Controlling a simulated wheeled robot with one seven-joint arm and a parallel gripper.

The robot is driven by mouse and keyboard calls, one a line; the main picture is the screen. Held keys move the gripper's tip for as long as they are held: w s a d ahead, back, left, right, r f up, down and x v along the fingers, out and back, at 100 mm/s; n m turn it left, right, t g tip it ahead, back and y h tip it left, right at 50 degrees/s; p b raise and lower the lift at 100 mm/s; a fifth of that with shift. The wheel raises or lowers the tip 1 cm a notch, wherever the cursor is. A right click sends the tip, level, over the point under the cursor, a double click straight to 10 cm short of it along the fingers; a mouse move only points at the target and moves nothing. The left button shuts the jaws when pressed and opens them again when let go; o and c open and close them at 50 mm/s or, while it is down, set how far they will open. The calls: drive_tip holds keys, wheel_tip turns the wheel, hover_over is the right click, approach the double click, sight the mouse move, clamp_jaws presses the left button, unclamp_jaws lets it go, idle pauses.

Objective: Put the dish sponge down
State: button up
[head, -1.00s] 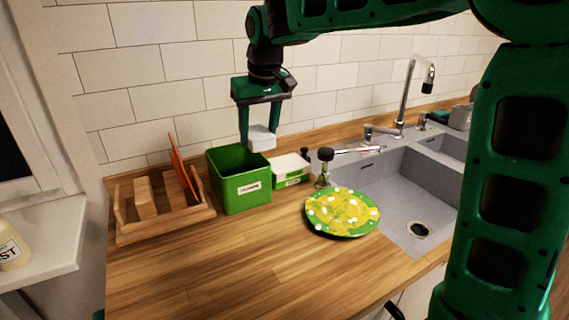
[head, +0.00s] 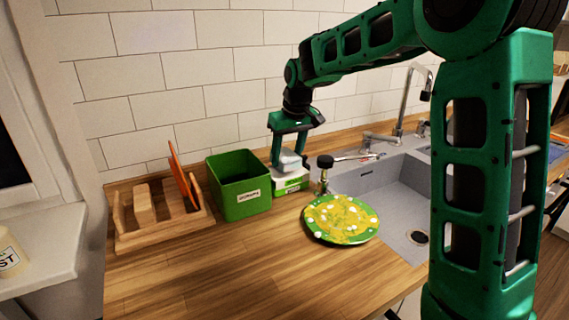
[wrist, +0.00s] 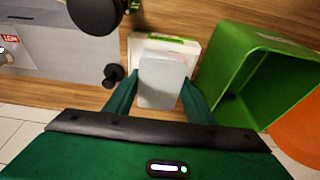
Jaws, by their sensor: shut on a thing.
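The dish sponge (head: 288,159) is a pale grey-white block between the fingers of my gripper (head: 288,157). My gripper points down and is shut on it. In the wrist view the sponge (wrist: 162,82) sits between the two green fingers. Directly under or behind it is a low white-and-green holder (head: 290,184), whose white top (wrist: 140,52) is partly hidden by the sponge. I cannot tell whether the sponge touches the holder.
A tall open green bin (head: 240,205) stands close on the left. Beyond it is a wooden rack (head: 165,232) with an orange board (head: 182,172). A black-knobbed tool (head: 324,166), a soiled green plate (head: 322,236) and the sink (head: 385,180) lie right. The front counter is clear.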

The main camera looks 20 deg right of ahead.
drive_tip(key=shift+f, duration=1.1)
drive_tip(key=shift+f, duration=0.15)
drive_tip(key=o, duration=1)
drive_tip(key=v, duration=1.2)
drive_tip(key=s+d+f+m+h, duration=0.1)
drive_tip(key=s+d+f+m, duration=0.2)
drive_tip(key=s+d, duration=0.7)
drive_tip(key=s+d+f+m+g, duration=0.1)
drive_tip(key=s+d+f+m, duration=0.1)
drive_tip(key=s, duration=0.7)
drive_tip(key=s+d+f+m+g, duration=0.1)
drive_tip(key=s+f, duration=0.4)
drive_tip(key=s, duration=0.5)
drive_tip(key=s+d+f+m+g, duration=0.1)
drive_tip(key=s+d+f+m, duration=0.1)
drive_tip(key=s, duration=0.8)
wheel_tip(320, 180, down, 2)
drive_tip(key=shift+s+d+f+m+y, duration=0.1)
drive_tip(key=shift+s+d+m+y, duration=0.2)
drive_tip(key=shift+d, duration=0.3)
